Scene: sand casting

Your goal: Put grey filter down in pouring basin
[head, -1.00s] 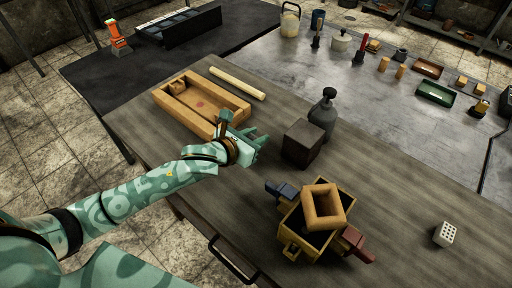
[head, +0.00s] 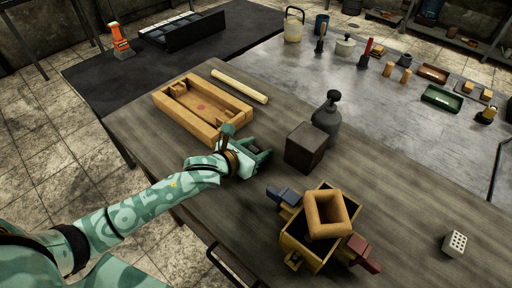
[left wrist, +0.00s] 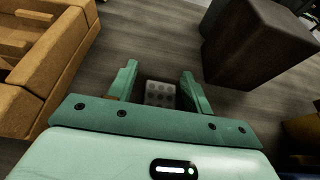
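My left gripper (head: 264,160) is low over the wooden table, between the long wooden frame and the dark block. In the left wrist view its two fingers (left wrist: 160,85) are apart. A small grey filter with rows of holes (left wrist: 160,94) shows between them, with a gap on each side; I cannot tell its exact height. It is hidden in the head view. A hollow tan square piece (head: 326,214), possibly the pouring basin, sits tilted on a yellow box (head: 294,244). My right gripper is not in view.
The long wooden frame (head: 222,127) lies at left, with a pale rod (head: 240,86) behind it. The dark block (head: 305,148) and a grey bottle (head: 328,115) stand close right of my gripper. A white perforated block (head: 455,244) lies at far right, with clear table around it.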

